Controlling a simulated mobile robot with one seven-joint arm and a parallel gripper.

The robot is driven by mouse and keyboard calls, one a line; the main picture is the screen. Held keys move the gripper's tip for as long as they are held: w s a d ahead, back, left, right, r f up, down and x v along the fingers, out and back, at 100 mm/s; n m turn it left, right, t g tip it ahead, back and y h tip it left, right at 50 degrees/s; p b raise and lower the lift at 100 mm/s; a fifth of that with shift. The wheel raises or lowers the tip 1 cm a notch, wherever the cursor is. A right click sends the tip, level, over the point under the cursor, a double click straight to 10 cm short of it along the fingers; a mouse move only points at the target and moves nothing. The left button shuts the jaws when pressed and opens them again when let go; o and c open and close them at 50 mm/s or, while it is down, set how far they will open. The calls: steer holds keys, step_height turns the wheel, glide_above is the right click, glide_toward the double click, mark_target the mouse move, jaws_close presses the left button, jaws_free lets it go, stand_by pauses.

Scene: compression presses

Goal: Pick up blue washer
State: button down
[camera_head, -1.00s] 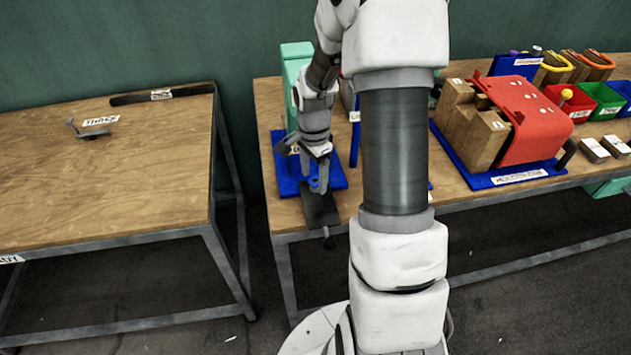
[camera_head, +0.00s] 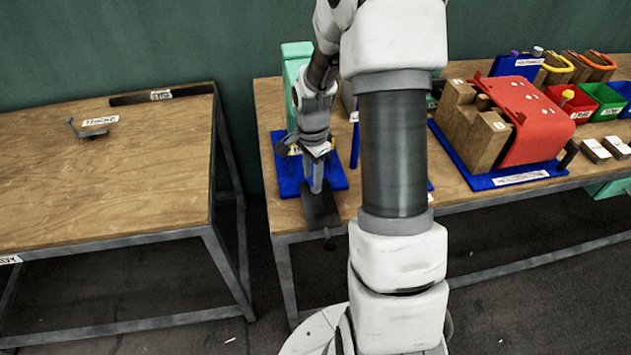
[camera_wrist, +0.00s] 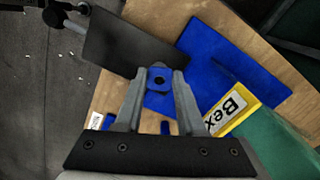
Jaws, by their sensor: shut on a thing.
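The blue washer (camera_wrist: 159,78) is a small square plate with a dark round hole. In the wrist view it sits between the two fingertips of my gripper (camera_wrist: 157,88), which is shut on it. The head view shows my gripper (camera_head: 315,183) over the blue base and dark plate at the left end of the right-hand table; the washer is too small to make out there. I cannot tell whether the washer still touches what is below it.
A dark plate (camera_wrist: 125,42) and a blue base (camera_wrist: 235,62) lie close to the fingers. A green press body (camera_wrist: 268,138) with a yellow-edged label stands beside them. A red-covered machine (camera_head: 540,115) and bins stand to the right. The left table (camera_head: 110,190) is mostly clear.

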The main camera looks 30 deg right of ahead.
steer(key=shift+s+d+f, duration=0.1)
steer(key=shift+s+f, duration=0.05)
steer(key=shift+s, duration=0.35)
steer(key=shift+r+p, duration=0.4)
steer(key=shift+p, duration=0.1)
step_height(320, 180, up, 10)
steer(key=shift+w+f, duration=0.1)
steer(key=shift+w, duration=0.1)
